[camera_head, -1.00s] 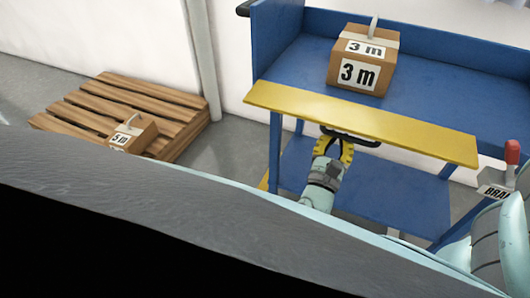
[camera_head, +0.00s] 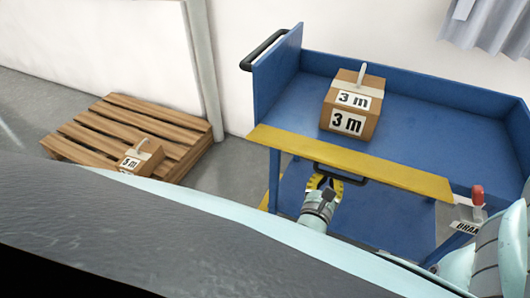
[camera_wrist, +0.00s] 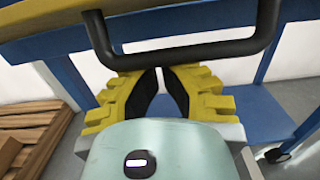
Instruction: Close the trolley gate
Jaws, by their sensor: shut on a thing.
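The blue trolley (camera_head: 418,117) stands at the right in the head view. Its yellow gate (camera_head: 350,163) is folded down and outward along the front edge of the upper deck, leaving that side open. A black handle (camera_head: 351,179) hangs at the gate's outer edge; it crosses the wrist view (camera_wrist: 190,54) as a dark bar. My gripper (camera_head: 323,183) is below the gate, its yellow fingers shut on the handle. In the wrist view my gripper (camera_wrist: 160,74) has both fingertips at the bar's lower left; the exact contact is partly hidden.
A cardboard box (camera_head: 349,108) marked 3 m sits on the upper deck, behind the gate. A wooden pallet (camera_head: 130,128) with a smaller box (camera_head: 141,157) lies at the left. A red-topped brake lever (camera_head: 477,196) stands at the right. Grey floor lies between pallet and trolley.

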